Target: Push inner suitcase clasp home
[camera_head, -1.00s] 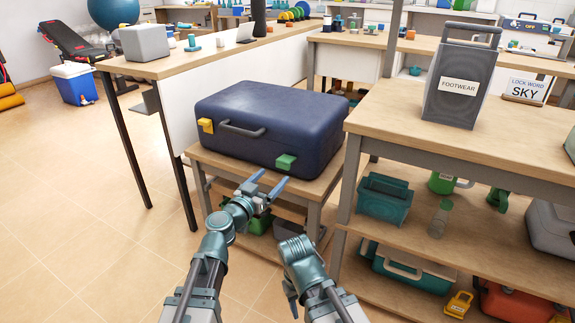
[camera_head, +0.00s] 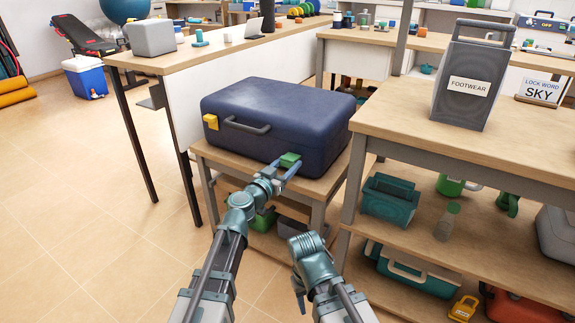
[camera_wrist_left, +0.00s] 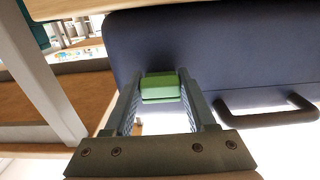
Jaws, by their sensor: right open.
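A dark blue suitcase (camera_head: 275,120) lies closed on a low wooden stand, its handle facing me. A yellow clasp (camera_head: 211,121) is at the left of its front and a green clasp (camera_head: 289,159) at the right. My left gripper (camera_head: 285,168) is at the green clasp with its fingers apart. In the left wrist view the green clasp (camera_wrist_left: 160,86) shows between the fingertips; whether they touch it I cannot tell. The suitcase handle (camera_wrist_left: 265,112) is right of the fingers there. My right gripper (camera_head: 299,299) is low in front, pointing down, away from the suitcase.
The low stand (camera_head: 233,160) holds the suitcase. A workbench (camera_head: 400,118) with shelves stands close on the right, bearing a grey FOOTWEAR case (camera_head: 468,80) and a sign reading SKY (camera_head: 540,89). A long table (camera_head: 195,58) stands behind on the left.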

